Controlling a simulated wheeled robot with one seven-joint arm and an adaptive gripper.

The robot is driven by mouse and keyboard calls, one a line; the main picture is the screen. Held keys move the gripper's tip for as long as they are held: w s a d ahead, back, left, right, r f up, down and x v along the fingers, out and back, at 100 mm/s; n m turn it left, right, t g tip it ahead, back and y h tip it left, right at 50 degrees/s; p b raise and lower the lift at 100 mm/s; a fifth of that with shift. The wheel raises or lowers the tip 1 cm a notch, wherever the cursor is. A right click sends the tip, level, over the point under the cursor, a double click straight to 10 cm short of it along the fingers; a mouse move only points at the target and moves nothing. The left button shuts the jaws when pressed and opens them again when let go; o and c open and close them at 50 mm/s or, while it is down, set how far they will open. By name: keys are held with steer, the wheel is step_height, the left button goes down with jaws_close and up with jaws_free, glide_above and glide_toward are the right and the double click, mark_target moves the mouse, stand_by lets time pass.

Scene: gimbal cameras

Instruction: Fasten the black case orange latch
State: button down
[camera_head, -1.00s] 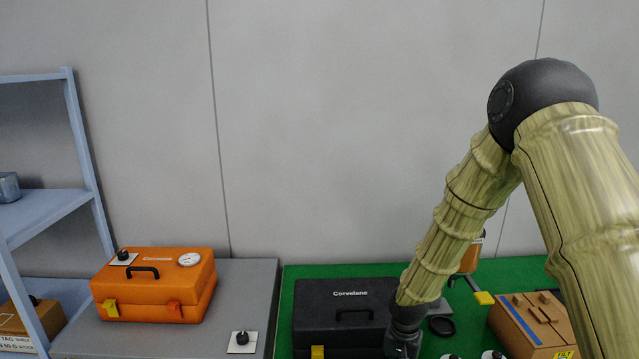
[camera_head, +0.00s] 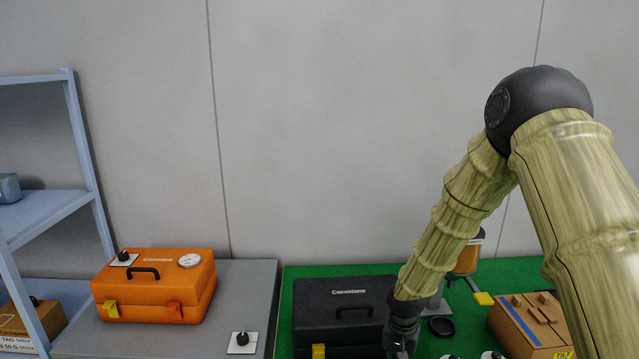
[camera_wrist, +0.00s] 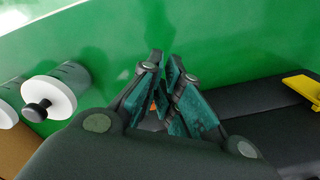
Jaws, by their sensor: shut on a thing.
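The black case (camera_head: 330,293) stands closed on the green bench top, with a handle on its lid and a yellow latch (camera_head: 318,351) at its front left. The yellow latch also shows at the right of the wrist view (camera_wrist: 303,86). My gripper (camera_head: 401,352) is at the case's front right, partly cut off by the frame's bottom edge. In the wrist view my gripper's fingers (camera_wrist: 162,92) are close together around a small orange piece, the orange latch (camera_wrist: 152,104). The fingers hide most of it, so its position cannot be told.
An orange case (camera_head: 150,285) sits on the grey bench to the left. A brown box (camera_head: 530,322) and an orange-and-grey device (camera_head: 467,258) stand to the right. White cylinders with black knobs (camera_wrist: 50,93) are left of my gripper in the wrist view.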

steer(key=shift+w, duration=1.3)
steer(key=shift+s, duration=0.25)
steer(key=shift+s+f, duration=0.15)
steer(key=shift+s, duration=0.1)
steer(key=shift+s+p, duration=0.35)
steer(key=shift+s, duration=0.7)
step_height(320, 180, up, 8)
steer(key=p, duration=0.5)
stand_by(0.4)
